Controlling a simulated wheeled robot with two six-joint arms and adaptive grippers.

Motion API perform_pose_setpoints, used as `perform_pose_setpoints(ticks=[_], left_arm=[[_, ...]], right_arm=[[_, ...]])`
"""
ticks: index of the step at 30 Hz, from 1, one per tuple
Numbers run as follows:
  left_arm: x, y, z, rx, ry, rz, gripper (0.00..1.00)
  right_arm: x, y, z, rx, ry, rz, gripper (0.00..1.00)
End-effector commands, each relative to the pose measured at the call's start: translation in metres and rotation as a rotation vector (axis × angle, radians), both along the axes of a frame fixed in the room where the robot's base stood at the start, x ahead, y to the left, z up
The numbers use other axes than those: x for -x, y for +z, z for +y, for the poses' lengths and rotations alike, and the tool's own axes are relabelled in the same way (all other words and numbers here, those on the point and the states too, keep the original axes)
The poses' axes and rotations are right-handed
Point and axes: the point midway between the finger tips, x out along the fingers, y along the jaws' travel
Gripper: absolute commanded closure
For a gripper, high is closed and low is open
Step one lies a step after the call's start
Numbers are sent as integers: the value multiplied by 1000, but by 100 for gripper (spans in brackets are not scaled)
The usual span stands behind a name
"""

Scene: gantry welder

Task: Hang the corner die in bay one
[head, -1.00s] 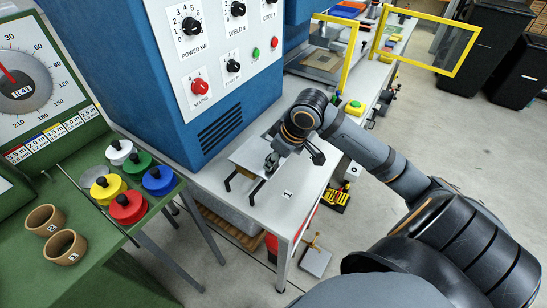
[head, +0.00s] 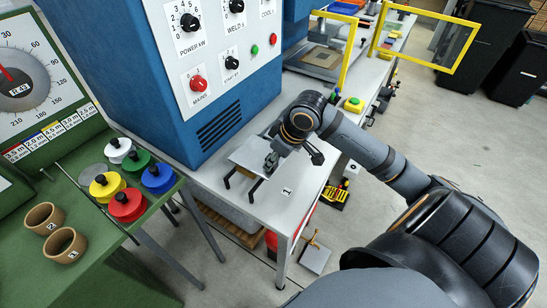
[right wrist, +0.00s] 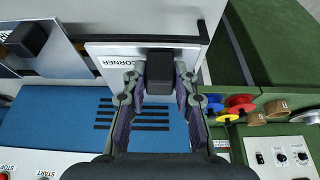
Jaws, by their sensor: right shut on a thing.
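The corner die is a pale plate marked CORNER (right wrist: 105,53) with a black block-shaped grip (right wrist: 160,72). In the right wrist view my right gripper (right wrist: 160,90) has its fingers on both sides of that block, shut on it. In the head view the plate (head: 249,154) is at the bench beside the blue cabinet, and my right gripper (head: 271,162) is at its right edge. Two black bracket arms (head: 254,190) stick out below the plate. A label 1 (head: 286,191) is on the bench top just right of them. Whether the plate touches the brackets is unclear. My left gripper is out of view.
The blue welder cabinet (head: 205,125) stands close to the left of the die. A green bench (head: 100,255) with coloured knobs and two brown rings is further left. Another plate with a black block (right wrist: 27,38) shows in the right wrist view. Yellow frames (head: 430,45) stand behind.

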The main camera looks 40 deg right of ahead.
Motion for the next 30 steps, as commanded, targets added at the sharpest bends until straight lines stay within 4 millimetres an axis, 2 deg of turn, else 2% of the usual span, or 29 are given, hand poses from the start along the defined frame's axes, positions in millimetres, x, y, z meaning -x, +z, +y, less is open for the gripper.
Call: perform_pose_setpoints(ticks=[30], left_arm=[[1, -16, -1, 1, 0, 2, 53]], right_arm=[[0, -29, 0, -1, 0, -3, 100]])
